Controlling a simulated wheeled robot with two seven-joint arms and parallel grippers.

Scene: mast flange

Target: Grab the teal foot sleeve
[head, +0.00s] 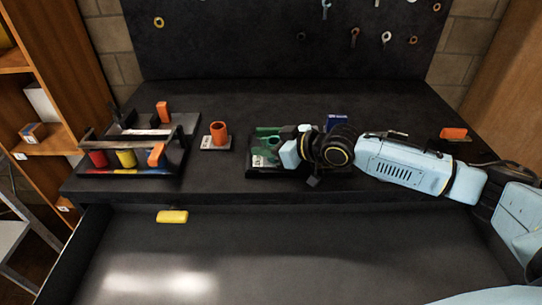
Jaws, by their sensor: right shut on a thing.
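A dark tray (262,173) stands at the front middle of the bench, with green-teal parts (266,134) showing in its left half. My right arm comes in from the right, and its gripper (287,146) is low over this tray. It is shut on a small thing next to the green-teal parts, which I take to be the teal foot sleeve. The fingers and wrist hide most of it, so its outline is unclear. I cannot tell if it touches the tray. My left gripper is not in view.
A caddy (125,175) with red, yellow and orange parts stands at left. An orange cup (219,133) is between caddy and tray. A blue box (337,121) is behind my wrist; an orange block (453,134) is at right. A yellow piece (172,216) lies in front.

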